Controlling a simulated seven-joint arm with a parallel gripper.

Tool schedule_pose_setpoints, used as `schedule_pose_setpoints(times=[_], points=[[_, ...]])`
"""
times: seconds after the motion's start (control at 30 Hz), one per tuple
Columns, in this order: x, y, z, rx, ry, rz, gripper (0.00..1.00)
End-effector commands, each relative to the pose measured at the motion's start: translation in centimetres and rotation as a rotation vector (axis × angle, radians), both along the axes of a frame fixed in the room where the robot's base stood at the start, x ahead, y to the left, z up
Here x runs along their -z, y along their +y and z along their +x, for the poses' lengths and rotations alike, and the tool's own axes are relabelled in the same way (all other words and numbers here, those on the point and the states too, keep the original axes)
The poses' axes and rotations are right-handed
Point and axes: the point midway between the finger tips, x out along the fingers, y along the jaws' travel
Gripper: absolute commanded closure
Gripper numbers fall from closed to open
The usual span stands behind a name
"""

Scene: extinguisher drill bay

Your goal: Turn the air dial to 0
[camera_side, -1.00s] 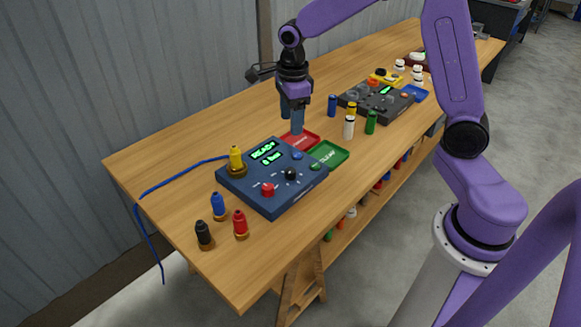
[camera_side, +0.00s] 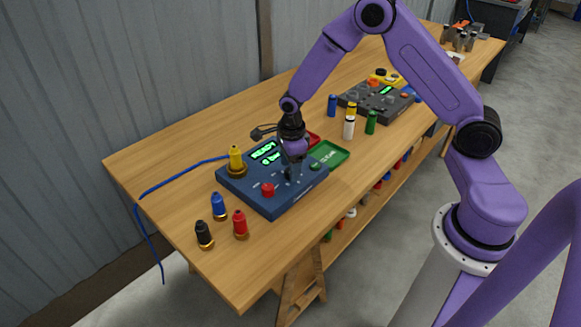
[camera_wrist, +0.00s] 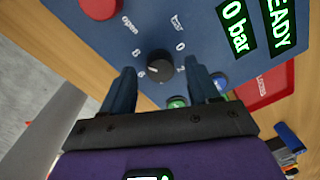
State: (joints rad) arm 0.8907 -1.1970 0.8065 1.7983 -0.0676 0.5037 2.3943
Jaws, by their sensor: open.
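The blue control panel (camera_side: 248,189) lies on the wooden table, with a small black dial (camera_wrist: 158,65) on its face. In the wrist view numbers ring the dial, with 8 and 6 on its left and a 0 on its right. Where its pointer stands is hard to make out. My gripper (camera_wrist: 160,67) is open, one finger on each side of the dial; I cannot tell whether they touch it. In the side view my gripper (camera_side: 291,176) is low over the panel and hides the dial. The green display (camera_wrist: 238,28) reads 0 bar.
A red knob (camera_side: 268,189) sits beside the dial on the panel. A yellow-topped fitting (camera_side: 236,158) stands at the panel's left corner. A red tray and a green tray (camera_side: 330,156) lie behind. Blue, red and black bottles stand on the table's near left.

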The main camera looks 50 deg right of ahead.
Motion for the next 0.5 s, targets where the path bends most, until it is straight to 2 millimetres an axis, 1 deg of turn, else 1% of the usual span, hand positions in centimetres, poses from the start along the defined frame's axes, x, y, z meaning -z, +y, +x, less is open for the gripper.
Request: schedule_pose_setpoints(times=[0.03, 0.17, 0.43, 0.47, 0.5], points=[[0.42, 0.01, 0.0, -0.001, 0.0, 0.0, 0.4], [0.89, 0.03, 0.01, -0.001, 0.0, 0.0, 0.4], [0.97, 0.02, 0.02, -0.001, 0.0, 0.0, 0.4], [0.97, 0.02, 0.01, -0.001, 0.0, 0.0, 0.46], [0.96, 0.02, 0.01, -0.001, 0.0, 0.0, 0.59]])
